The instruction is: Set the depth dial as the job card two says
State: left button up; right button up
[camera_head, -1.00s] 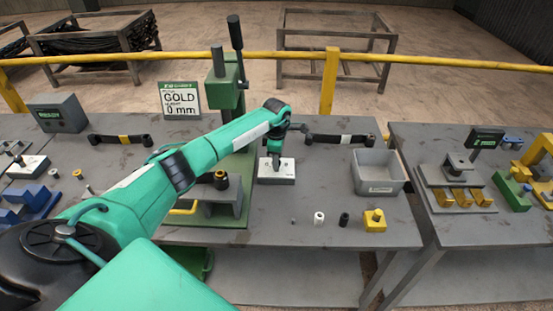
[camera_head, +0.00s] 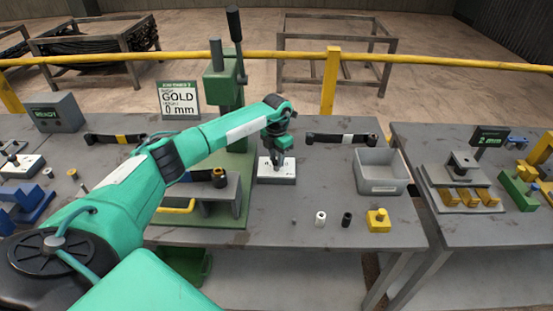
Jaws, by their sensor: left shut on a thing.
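A white block with dark marks, the depth dial's base (camera_head: 289,178), sits on the bench right of the green press (camera_head: 222,88). My left gripper (camera_head: 277,168) points down over the middle of this block. It is shut on the dial's knob, which the fingers mostly hide. The dial's setting is too small to read. My right gripper is not in view.
A grey bin (camera_head: 381,186), a yellow block (camera_head: 377,222) and small white and black cylinders stand to the right. Black-handled bars (camera_head: 342,138) lie at the back. Another white dial block (camera_head: 20,167) is at far left. A second table (camera_head: 420,140) stands right, across a gap.

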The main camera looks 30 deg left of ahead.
aim_at(276, 159)
pick_arm(q)
jog(key=n, duration=0.4)
jog(key=shift+n+b, duration=0.3)
jog(key=shift+r+n, duration=0.1)
jog(key=shift+n, duration=2.2)
jog(key=o, duration=1)
notch_tip(276, 159, up, 14)
jog(key=b, duration=0.3)
jog(key=shift+f, duration=0.2)
